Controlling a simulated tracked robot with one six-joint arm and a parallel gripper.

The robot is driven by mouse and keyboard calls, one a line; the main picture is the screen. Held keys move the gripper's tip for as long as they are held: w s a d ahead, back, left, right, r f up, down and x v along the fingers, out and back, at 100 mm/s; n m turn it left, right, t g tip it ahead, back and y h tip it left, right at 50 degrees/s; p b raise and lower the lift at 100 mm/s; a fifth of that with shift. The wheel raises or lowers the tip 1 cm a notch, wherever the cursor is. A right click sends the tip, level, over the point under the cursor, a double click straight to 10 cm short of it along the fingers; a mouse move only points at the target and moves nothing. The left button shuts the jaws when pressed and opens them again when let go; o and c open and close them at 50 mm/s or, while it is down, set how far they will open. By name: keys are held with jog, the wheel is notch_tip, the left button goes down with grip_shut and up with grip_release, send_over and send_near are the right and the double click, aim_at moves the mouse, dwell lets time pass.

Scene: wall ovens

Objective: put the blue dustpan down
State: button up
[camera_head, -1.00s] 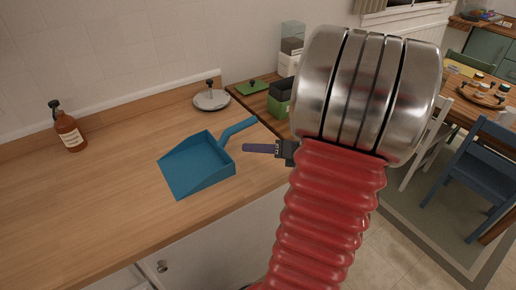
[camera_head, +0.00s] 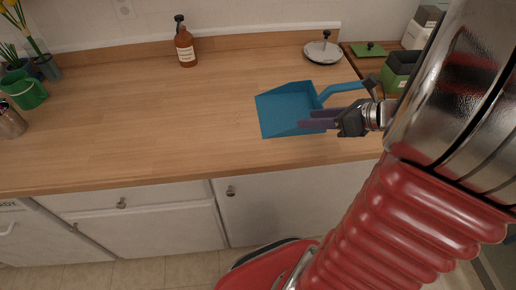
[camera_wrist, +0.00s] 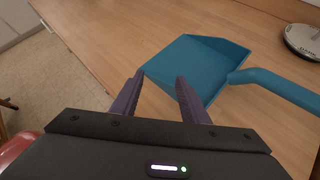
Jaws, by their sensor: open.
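The blue dustpan (camera_head: 290,108) rests on the wooden counter, its handle pointing up and right. It also shows in the wrist view (camera_wrist: 195,62), with its handle (camera_wrist: 285,88) to the right. My gripper (camera_head: 308,119) has purple fingers and appears in front of the dustpan's right part in the head view. In the wrist view my gripper (camera_wrist: 158,84) is open, with its two fingers apart and nothing between them. The fingertips lie near the pan's close edge; whether they touch it I cannot tell.
The wooden counter (camera_head: 150,110) has wide free room left of the dustpan. A green box (camera_head: 400,70) is at the right. A green mug (camera_head: 25,92) and flowers are at the left.

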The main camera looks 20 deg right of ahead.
jog(key=s+a+r+n+g+h, duration=0.1)
jog(key=s+a+r+n+h, duration=0.1)
jog(key=a+n, duration=0.4)
jog(key=s+a+r+n+g+h, duration=0.1)
jog(key=a+n, duration=0.6)
jog(key=n, duration=0.8)
jog(key=s+a+r+n+g+h, duration=0.2)
jog(key=s+a+n, duration=0.3)
jog(key=n, duration=0.6)
jog(key=shift+a+r+h, duration=0.3)
jog(key=shift+a+r, duration=0.3)
jog(key=shift+a, duration=0.65)
jog(key=shift+s, duration=0.1)
